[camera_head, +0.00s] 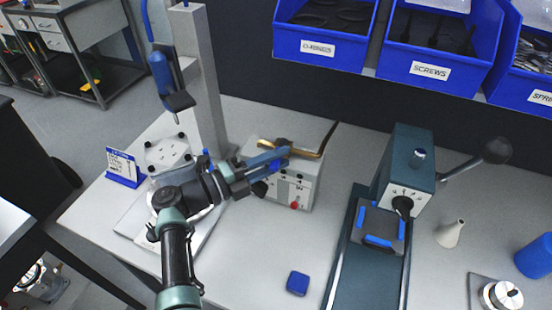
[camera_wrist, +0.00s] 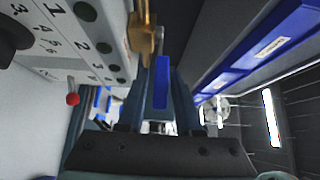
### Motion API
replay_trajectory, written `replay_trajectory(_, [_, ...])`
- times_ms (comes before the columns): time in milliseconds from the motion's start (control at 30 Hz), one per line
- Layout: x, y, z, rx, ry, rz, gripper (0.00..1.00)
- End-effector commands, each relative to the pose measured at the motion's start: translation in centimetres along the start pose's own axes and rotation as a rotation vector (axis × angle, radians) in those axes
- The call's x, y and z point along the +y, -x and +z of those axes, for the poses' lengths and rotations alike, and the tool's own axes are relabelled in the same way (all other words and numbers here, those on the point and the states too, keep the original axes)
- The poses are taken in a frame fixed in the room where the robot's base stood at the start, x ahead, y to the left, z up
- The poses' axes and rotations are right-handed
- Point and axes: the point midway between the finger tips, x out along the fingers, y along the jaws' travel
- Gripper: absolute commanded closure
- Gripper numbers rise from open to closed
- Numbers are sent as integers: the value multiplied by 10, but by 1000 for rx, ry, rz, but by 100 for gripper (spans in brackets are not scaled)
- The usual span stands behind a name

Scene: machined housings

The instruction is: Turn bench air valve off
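A grey control box (camera_head: 290,184) stands on the bench, with a brass fitting (camera_head: 312,149) on its top that looks like the air valve. My gripper (camera_head: 278,158) reaches over the box from the left, its blue fingers close to the fitting. In the wrist view the brass piece (camera_wrist: 143,38) is just beyond the fingertips (camera_wrist: 160,62), slightly left. A bright blue strip (camera_wrist: 161,82) shows between the dark fingers; I cannot tell whether it is a finger pad or a valve handle. Contact and the handle's position are unclear.
The box front has a red-tipped switch (camera_head: 294,206) and a black knob. A grey post (camera_head: 202,80) rises behind my arm. A green press (camera_head: 405,170) stands to the right, and blue bins (camera_head: 325,30) hang above. The front bench is mostly clear around a blue block (camera_head: 297,283).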

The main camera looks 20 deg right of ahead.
Motion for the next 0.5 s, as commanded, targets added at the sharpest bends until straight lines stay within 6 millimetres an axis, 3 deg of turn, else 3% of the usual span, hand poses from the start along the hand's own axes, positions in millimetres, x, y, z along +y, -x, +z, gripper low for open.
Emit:
replay_trajectory(67, [0, 0, 0, 0, 0, -1, 50])
replay_trajectory(367, [-1, 2, 1, -2, -1, -2, 50])
replay_trajectory(500, [0, 14, 1, -4, -2, -2, 50])
